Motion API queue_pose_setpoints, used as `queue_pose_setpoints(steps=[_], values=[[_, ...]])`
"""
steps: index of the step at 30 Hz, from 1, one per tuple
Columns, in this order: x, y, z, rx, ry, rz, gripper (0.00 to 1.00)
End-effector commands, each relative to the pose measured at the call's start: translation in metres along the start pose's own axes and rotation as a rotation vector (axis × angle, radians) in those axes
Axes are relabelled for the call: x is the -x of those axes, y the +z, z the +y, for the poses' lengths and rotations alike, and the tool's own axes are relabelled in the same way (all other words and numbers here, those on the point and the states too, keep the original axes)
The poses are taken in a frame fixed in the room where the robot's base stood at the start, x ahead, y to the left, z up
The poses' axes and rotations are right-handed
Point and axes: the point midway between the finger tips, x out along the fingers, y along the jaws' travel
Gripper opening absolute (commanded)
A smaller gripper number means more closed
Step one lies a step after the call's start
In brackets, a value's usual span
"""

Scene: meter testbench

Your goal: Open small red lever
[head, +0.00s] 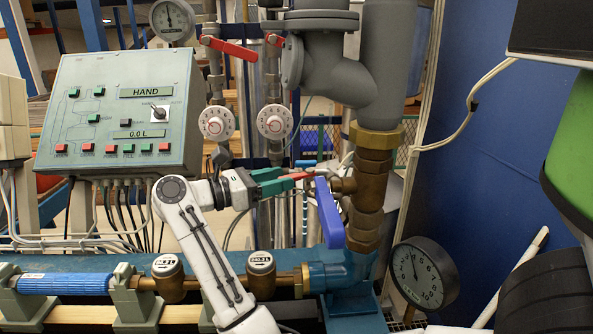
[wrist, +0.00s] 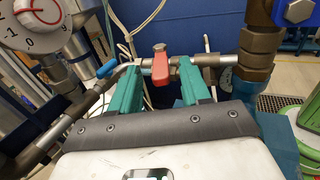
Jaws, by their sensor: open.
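The small red lever (wrist: 160,67) sits on a thin metal pipe, upright in the wrist view, with a brownish-red knob at its top. My gripper (wrist: 159,72) is open, with one green finger on each side of the lever. Gaps show between the lever and both fingers; I cannot tell how far it reaches between them in depth. In the head view my gripper (head: 300,179) points right toward the brass valve pipe, and a bit of the red lever (head: 302,176) shows between the green fingers, partly hidden by them.
A large blue lever (head: 329,213) hangs just right of my fingertips, by the thick brass pipe (head: 368,195). A small blue lever (wrist: 106,68) is left of the fingers. Round dials (head: 270,122), larger red levers (head: 230,48) and a control panel (head: 120,112) stand above and left.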

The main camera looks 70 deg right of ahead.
Motion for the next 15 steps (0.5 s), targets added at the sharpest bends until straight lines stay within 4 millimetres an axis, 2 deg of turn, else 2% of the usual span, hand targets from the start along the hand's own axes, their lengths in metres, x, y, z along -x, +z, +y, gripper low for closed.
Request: queue_pose_setpoints(steps=[1,6,15], values=[[-0.011,0.002,-0.001,0.001,-0.004,0.000,0.47],[-0.035,0.002,0.000,0.001,-0.002,-0.001,0.47],[-0.051,0.000,0.000,0.001,0.002,0.000,0.47]])
